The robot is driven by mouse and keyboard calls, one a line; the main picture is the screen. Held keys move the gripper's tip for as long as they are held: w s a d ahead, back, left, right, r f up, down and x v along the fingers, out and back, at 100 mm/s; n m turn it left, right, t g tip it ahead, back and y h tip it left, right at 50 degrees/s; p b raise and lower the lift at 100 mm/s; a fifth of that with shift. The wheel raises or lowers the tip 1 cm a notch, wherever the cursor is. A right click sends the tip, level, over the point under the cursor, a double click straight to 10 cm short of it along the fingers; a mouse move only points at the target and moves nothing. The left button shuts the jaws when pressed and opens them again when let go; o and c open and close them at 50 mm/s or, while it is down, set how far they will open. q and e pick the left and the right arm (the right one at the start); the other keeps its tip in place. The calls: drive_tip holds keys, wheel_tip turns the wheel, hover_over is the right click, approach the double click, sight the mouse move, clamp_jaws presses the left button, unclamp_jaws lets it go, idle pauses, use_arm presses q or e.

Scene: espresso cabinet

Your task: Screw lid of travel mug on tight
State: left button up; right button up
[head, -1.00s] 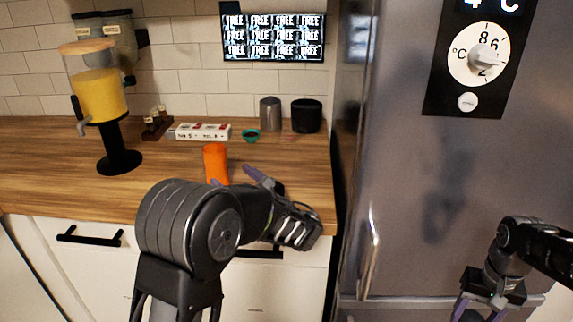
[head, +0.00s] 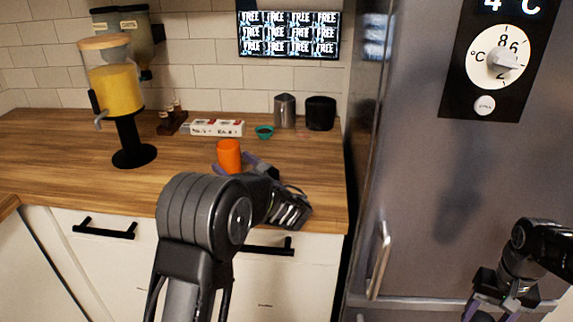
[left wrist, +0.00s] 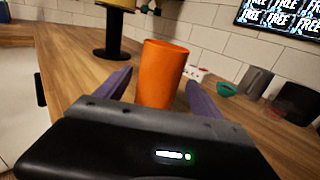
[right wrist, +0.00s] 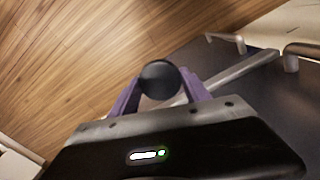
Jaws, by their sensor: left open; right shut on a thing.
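My left gripper (head: 236,168) is open, with a purple finger on either side of the mug's lower part; gaps show between mug and fingers in the left wrist view. In the right wrist view my right gripper (right wrist: 160,88) is shut on a small dark round thing (right wrist: 160,76), which looks like the lid. In the head view this gripper is low at the right, before the fridge, its fingertips cut off.
A juice dispenser (head: 118,92) stands left of the mug. A white box (head: 213,128), a teal bowl (head: 265,132), a metal canister (head: 285,111) and a black container (head: 320,114) stand behind it. The grey fridge (head: 432,170) is at the right.

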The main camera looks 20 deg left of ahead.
use_arm(q)
drive_tip(key=shift+p+x, duration=0.55)
drive_tip(key=shift+x, duration=2.1)
drive_tip(key=shift+s, duration=0.1)
drive_tip(key=shift+c, duration=0.4)
clamp_jaws()
